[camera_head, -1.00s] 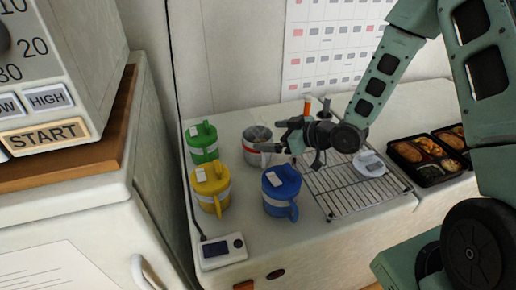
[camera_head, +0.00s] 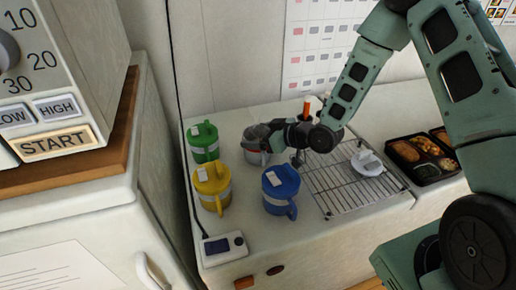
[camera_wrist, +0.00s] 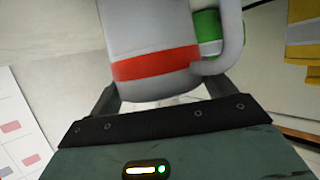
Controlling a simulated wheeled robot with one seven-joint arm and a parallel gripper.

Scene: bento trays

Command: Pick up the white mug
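The white mug (camera_head: 256,149) is light grey-white with a red band and stands at the back of the counter, right of the green mug. In the wrist view the mug (camera_wrist: 155,35) fills the top middle, with its handle to the right. My gripper (camera_head: 273,137) reaches it from the right. In the wrist view my gripper (camera_wrist: 161,88) has its fingers spread wide, one on each side of the mug's body. Their tips are hidden behind the mug, so contact cannot be seen.
A green mug (camera_head: 203,142), a yellow mug (camera_head: 212,186) and a blue mug (camera_head: 280,188) stand close by. A wire rack (camera_head: 345,186) with a white item lies to the right, before black bento trays (camera_head: 428,172). A small device (camera_head: 223,247) sits at the front left.

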